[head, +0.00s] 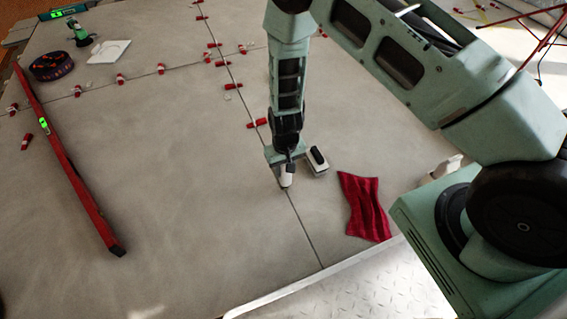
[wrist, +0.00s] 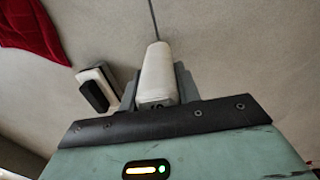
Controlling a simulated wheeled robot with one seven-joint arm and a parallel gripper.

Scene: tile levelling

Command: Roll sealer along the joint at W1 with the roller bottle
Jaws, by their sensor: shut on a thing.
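A white roller bottle (head: 286,177) is held in my gripper (head: 284,160), with its lower end at the thin dark joint (head: 305,232) between the grey tiles. In the wrist view the bottle (wrist: 157,75) sticks out from between the jaws (wrist: 160,88), and the joint (wrist: 153,18) runs away from its far end. I cannot tell whether the bottle's tip touches the tile. The W1 label is not readable in either view.
A white block with a black handle (head: 317,161) stands just right of the bottle. A red cloth (head: 364,207) lies further right. A long red level (head: 68,160) lies at left. Several red clips (head: 221,63) line the farther joints. A metal plate (head: 350,291) borders the near edge.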

